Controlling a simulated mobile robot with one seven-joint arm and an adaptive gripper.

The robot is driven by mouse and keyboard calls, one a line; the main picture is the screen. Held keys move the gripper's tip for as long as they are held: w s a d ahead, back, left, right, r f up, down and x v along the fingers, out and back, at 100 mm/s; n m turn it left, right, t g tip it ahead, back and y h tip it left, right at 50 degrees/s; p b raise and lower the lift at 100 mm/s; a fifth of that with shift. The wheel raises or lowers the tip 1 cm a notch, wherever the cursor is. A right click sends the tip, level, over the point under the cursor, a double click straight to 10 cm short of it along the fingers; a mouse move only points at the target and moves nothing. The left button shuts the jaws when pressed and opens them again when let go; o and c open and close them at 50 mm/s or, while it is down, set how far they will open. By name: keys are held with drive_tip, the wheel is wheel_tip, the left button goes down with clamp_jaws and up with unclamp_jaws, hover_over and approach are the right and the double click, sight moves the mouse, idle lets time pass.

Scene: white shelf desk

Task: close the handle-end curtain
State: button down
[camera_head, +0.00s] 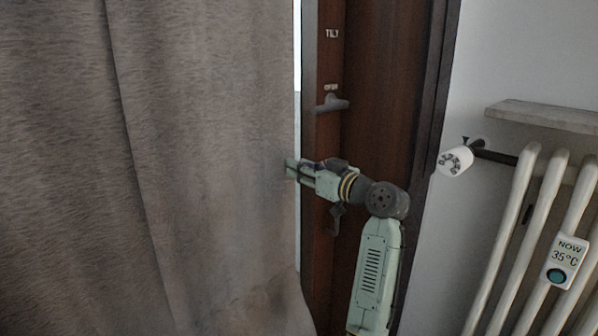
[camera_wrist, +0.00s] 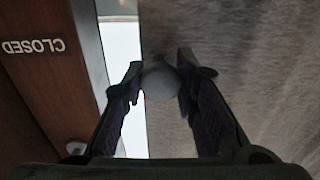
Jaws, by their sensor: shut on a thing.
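The grey-brown curtain (camera_head: 205,130) hangs over the left half of the head view, its right edge close to the dark wooden frame (camera_head: 385,90). A thin bright strip (camera_head: 297,50) shows between edge and frame. My gripper (camera_head: 290,168) is at that edge, about mid-height. In the wrist view my gripper (camera_wrist: 160,82) is shut on a round grey knob-like thing (camera_wrist: 160,83) at the edge of the curtain (camera_wrist: 240,60). How the knob joins the cloth is hidden. A dark handle (camera_head: 331,103) on the frame sits above my gripper, beneath the word OPEN.
A white radiator (camera_head: 545,220) stands at the right with a display (camera_head: 564,262) reading NOW 35°C. Its white valve knob (camera_head: 456,161) juts out near the frame. A ledge (camera_head: 545,115) is above it. The frame carries TILT and, in the wrist view, CLOSED (camera_wrist: 33,46).

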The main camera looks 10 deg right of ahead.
drive_tip(key=shift+w+d, duration=0.4)
drive_tip(key=shift+d, duration=0.15)
drive_tip(key=c, duration=1.2)
unclamp_jaws()
drive_tip(key=shift+c, duration=0.2)
drive_tip(key=v, duration=1.2)
drive_tip(key=shift+c, duration=0.2)
